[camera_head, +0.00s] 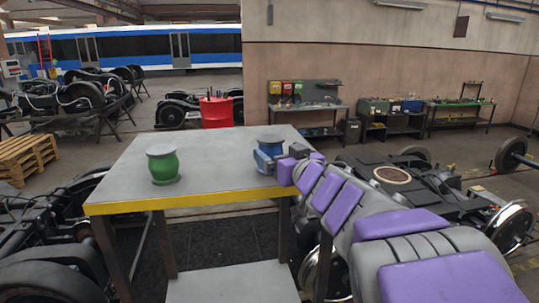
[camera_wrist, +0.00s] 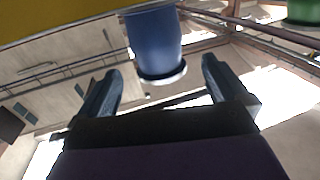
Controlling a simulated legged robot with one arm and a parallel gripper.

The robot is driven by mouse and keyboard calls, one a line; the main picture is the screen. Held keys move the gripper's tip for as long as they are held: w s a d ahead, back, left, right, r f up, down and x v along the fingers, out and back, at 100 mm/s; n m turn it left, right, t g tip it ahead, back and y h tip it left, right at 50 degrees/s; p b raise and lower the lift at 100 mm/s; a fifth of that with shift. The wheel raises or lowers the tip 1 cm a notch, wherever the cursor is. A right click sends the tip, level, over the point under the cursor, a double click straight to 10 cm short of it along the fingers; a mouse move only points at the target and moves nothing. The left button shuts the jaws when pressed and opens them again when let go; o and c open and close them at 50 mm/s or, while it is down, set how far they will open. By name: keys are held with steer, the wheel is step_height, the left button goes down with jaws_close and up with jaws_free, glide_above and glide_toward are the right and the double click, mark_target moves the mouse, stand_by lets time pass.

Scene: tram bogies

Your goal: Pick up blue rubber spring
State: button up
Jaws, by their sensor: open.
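The blue rubber spring (camera_head: 270,140) stands near the far right part of the grey table with the yellow edge (camera_head: 180,203). In the head view my gripper (camera_head: 264,161) is in front of it and hides its lower part. In the wrist view the blue spring (camera_wrist: 154,40) appears between and beyond the fingertips of my open gripper (camera_wrist: 160,66). Gaps show on both sides, and nothing is held. The depth between fingers and spring is hard to tell. A green rubber spring (camera_head: 163,166) stands on the left part of the table and shows at the wrist view's top right corner (camera_wrist: 303,11).
The tabletop between the two springs is clear. My arm reaches over the table's right edge. A bogie (camera_head: 422,190) stands right of the table, and dark bogie parts (camera_head: 60,215) stand left.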

steer(key=shift+p+x, duration=0.3)
steer(key=shift+x, duration=3.05)
steer(key=shift+s+d, duration=0.1)
steer(key=shift+s, duration=0.05)
steer(key=shift+c, duration=0.8)
steer(key=c, duration=1.1)
steer(key=shift+r, duration=0.1)
steer(key=shift+c, duration=0.2)
